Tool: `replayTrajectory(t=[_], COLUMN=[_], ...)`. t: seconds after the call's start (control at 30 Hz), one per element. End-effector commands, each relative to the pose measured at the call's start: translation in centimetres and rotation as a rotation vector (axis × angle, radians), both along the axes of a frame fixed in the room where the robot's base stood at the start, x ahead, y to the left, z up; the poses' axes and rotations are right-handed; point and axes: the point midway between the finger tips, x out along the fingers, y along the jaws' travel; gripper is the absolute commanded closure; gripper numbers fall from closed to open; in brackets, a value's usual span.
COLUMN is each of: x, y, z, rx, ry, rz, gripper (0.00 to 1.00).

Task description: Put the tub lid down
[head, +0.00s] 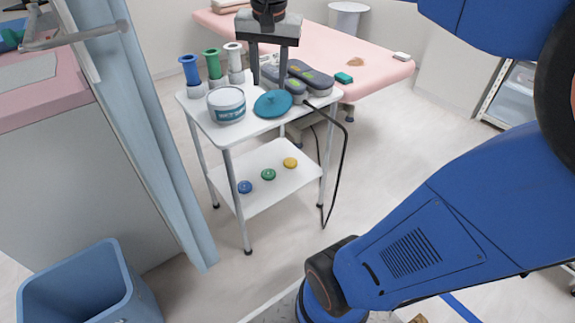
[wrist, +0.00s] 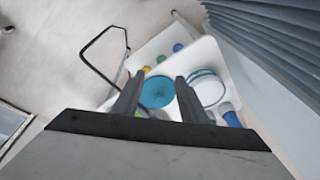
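The teal tub lid (head: 273,104) lies on the white trolley's top, near its front edge and just right of the tub. The white tub (head: 227,106) with a teal label stands there with its top uncovered. My gripper (head: 269,83) is above the lid, its two fingers spread apart with nothing seen held between them. In the wrist view the lid (wrist: 157,92) shows beyond and between the open fingers (wrist: 159,78). The tub (wrist: 207,90) shows to the right of the right finger.
The trolley top (head: 250,133) also carries blue, green and white spool-like holders (head: 213,66) and a grey device (head: 308,78) with a hanging black cable. Coloured discs (head: 268,174) lie on the lower shelf. A pink couch (head: 375,62) stands behind; a blue curtain (head: 150,120) hangs left.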

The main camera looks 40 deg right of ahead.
Motion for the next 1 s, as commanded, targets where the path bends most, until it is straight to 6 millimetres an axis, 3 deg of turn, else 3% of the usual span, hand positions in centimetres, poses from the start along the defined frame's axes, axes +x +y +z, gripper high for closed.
replayTrajectory(t=[0.03, 0.2, 0.5, 0.7, 1.0], x=[-1.7, -6.4, -13.5, -15.6, -15.9], y=[0.8, 2.7, 5.2, 5.8, 5.9], z=[-0.9, -4.4, -11.3, -14.0, -14.4], rx=[-0.007, -0.04, -0.114, -0.146, -0.152], ry=[-0.015, -0.059, -0.137, -0.163, -0.168], rz=[0.06, 0.27, 0.603, 0.715, 0.735], gripper=[0.61, 0.61, 0.61, 0.61, 0.61])
